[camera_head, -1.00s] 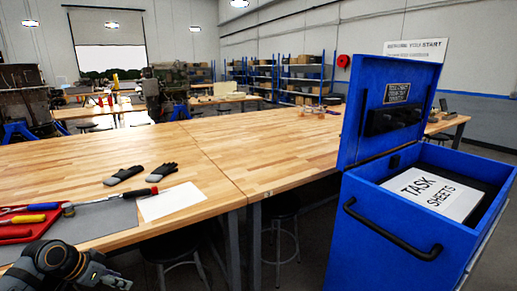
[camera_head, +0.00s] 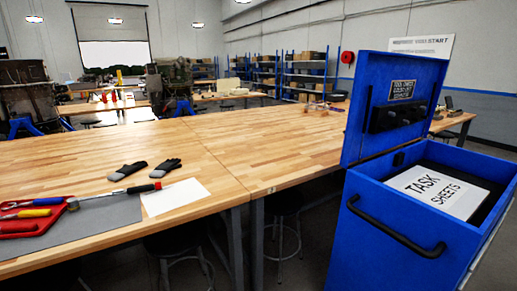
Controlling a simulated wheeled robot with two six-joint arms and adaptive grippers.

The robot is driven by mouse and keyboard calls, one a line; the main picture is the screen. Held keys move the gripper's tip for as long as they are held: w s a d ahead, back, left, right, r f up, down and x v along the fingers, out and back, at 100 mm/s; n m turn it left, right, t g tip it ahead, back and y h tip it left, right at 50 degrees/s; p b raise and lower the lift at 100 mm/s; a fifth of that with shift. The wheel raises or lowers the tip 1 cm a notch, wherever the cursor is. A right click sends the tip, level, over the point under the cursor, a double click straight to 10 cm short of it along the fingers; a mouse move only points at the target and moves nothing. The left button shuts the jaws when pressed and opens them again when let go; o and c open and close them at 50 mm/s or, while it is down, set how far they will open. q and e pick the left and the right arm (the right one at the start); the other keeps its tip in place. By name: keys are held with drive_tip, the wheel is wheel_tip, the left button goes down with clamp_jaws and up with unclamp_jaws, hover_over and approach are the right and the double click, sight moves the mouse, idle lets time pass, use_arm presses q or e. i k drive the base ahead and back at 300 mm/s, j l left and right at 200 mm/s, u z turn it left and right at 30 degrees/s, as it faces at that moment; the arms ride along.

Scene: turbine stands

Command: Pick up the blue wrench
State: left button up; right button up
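I cannot make out a blue wrench in this view. The tray is cut off by the left edge of the picture. Neither of my grippers is in view.
Black-and-grey gloves (camera_head: 128,171) and a white sheet (camera_head: 176,196) lie on the bench. An open blue cabinet (camera_head: 400,240) with task sheets (camera_head: 437,190) stands at the right. Stools (camera_head: 285,225) sit under the bench. The bench's middle is clear.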

sight(59, 200)
drive_tip(key=u, duration=0.2)
drive_tip(key=i+j+u, duration=0.15)
drive_tip(key=j+u, duration=0.3)
drive_tip(key=i+j+u, duration=0.25)
drive_tip(key=u, duration=0.15)
drive_tip(key=i+j+u, duration=0.25)
drive_tip(key=u, duration=0.2)
drive_tip(key=i+j, duration=0.2)
drive_tip(key=i, duration=0.15)
drive_tip(key=i+j, duration=0.2)
drive_tip(key=i, duration=0.15)
drive_tip(key=u, duration=0.05)
